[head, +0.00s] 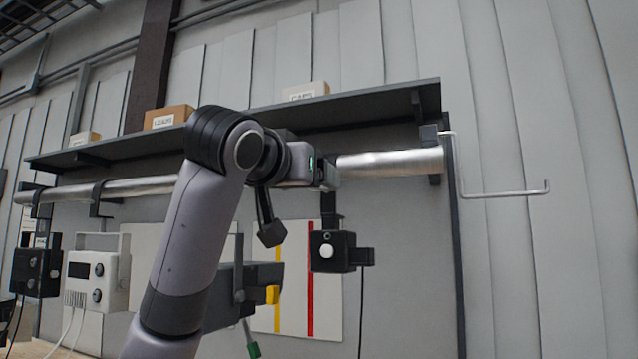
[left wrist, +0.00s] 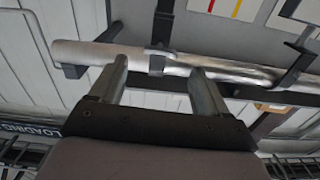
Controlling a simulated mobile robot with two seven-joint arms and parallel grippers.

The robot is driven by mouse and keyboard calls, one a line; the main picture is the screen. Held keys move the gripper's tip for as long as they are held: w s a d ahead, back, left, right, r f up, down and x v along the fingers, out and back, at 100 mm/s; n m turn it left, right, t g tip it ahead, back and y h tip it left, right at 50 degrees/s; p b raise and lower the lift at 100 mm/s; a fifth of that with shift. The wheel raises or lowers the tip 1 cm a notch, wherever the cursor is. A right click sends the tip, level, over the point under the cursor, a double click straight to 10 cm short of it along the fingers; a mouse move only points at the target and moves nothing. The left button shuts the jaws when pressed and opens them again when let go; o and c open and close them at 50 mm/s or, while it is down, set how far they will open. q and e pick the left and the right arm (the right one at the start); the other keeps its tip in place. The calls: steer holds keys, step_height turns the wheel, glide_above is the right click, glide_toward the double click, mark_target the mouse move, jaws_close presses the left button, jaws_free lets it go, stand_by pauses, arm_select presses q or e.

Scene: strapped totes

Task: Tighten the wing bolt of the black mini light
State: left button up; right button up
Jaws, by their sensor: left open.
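The black mini light (head: 328,251), a small black box with a white round front, hangs below the silver pipe (head: 390,163) in the head view. Its hanger reaches up to a clamp on the pipe, mostly hidden behind my left gripper (head: 326,174). In the left wrist view, my left gripper (left wrist: 159,68) is open, its two fingers to either side of a dark clamp (left wrist: 157,60) around the pipe. The fingers appear apart from the clamp; whether they touch the pipe I cannot tell. I cannot make out the wing bolt. My right gripper is not in view.
A dark shelf (head: 290,117) with several labelled boxes runs above the pipe. A white unit (head: 97,279) and another black unit (head: 37,270) hang at the left. A bent metal rod (head: 505,193) sticks out at the right. A cable hangs below the light.

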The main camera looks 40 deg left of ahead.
mark_target(324, 189)
arm_select(q)
steer(key=p+x, duration=0.1)
steer(key=x, duration=0.4)
steer(key=shift+a, duration=0.1)
steer(key=c, duration=1.1)
steer(key=shift+o, duration=0.2)
